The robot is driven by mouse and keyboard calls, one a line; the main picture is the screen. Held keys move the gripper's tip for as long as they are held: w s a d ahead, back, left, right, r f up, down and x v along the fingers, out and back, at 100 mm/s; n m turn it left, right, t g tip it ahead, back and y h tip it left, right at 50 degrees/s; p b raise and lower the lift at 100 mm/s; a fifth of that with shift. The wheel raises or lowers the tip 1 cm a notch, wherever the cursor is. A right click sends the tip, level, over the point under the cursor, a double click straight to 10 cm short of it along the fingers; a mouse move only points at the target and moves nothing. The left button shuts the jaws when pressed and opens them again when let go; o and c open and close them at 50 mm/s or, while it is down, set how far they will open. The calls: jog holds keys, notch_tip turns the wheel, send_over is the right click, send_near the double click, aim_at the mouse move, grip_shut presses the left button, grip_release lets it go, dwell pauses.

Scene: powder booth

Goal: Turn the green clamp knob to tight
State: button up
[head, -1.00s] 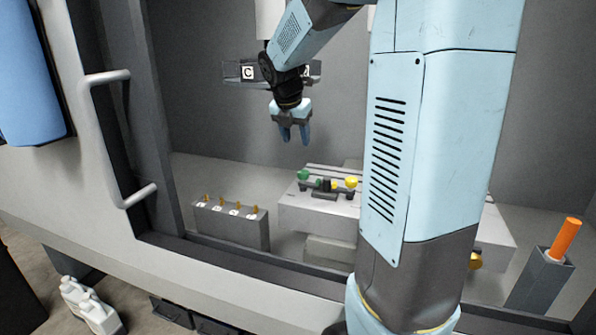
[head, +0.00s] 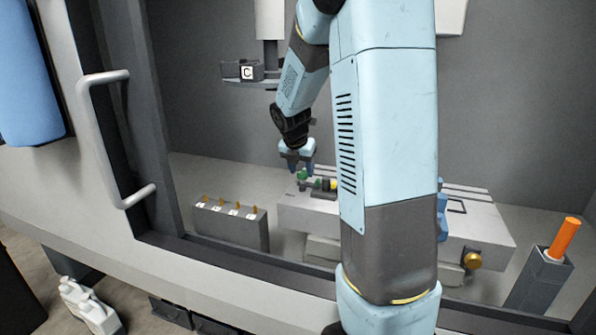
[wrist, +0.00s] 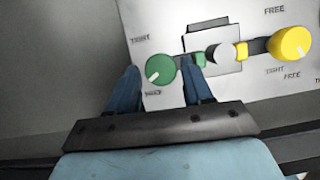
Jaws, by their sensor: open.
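The green clamp knob (wrist: 160,70) is a round green knob with a white pointer mark, on a pale panel in the wrist view. Its pointer aims to the lower left, toward the lower label; the label "TIGHT" stands at its upper left. My gripper (wrist: 162,75) is open, with one blue finger on each side of the green knob. I cannot tell whether the fingers touch it. In the head view my gripper (head: 300,168) points down over the fixture's left end.
A yellow knob (wrist: 290,43) with "FREE" and "TIGHT" labels sits to the right. A pale round part (wrist: 222,53) lies between the knobs. A block with several brass pegs (head: 231,222) stands left of the fixture. An orange rod (head: 565,238) stands in a grey holder at right.

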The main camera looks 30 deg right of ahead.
jog(key=shift+w+d+f, duration=0.1)
jog(key=shift+f, duration=0.3)
